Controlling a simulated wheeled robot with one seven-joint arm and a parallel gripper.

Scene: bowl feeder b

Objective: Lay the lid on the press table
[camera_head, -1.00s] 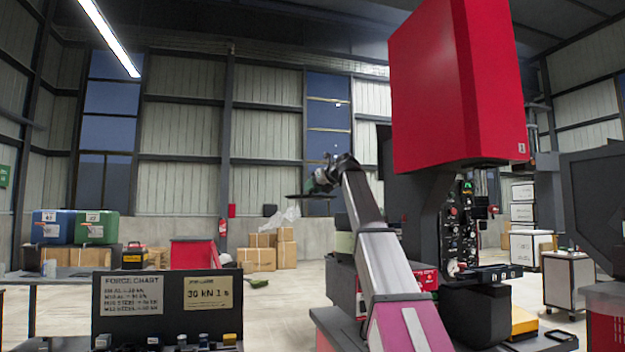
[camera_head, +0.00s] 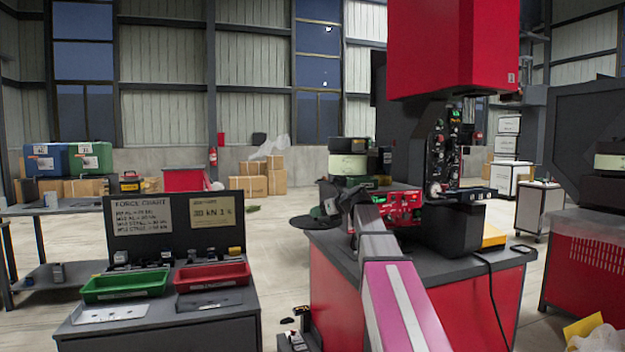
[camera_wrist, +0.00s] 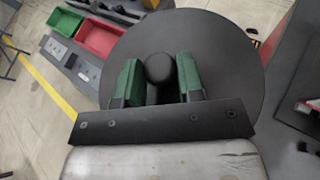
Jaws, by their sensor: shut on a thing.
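The lid is a round, flat, dark disc with a ball knob; it fills the middle of the wrist view (camera_wrist: 228,62). My gripper (camera_wrist: 160,72) has green-padded fingers on either side of the knob and is shut on it. In the head view the lid (camera_head: 308,222) hangs level in the air, just left of the press table, with my gripper (camera_head: 328,205) at its right end, partly hidden by my arm. The press table (camera_head: 335,285) is a red cabinet with a dark top; my arm covers part of it. The red press (camera_head: 450,50) stands on it.
A bench at the left holds a green tray (camera_head: 125,284), a red tray (camera_head: 212,276) and a force chart board (camera_head: 172,222). Stacked round parts (camera_head: 347,160) and a red control box (camera_head: 397,202) stand on the press table. Floor shows between bench and table.

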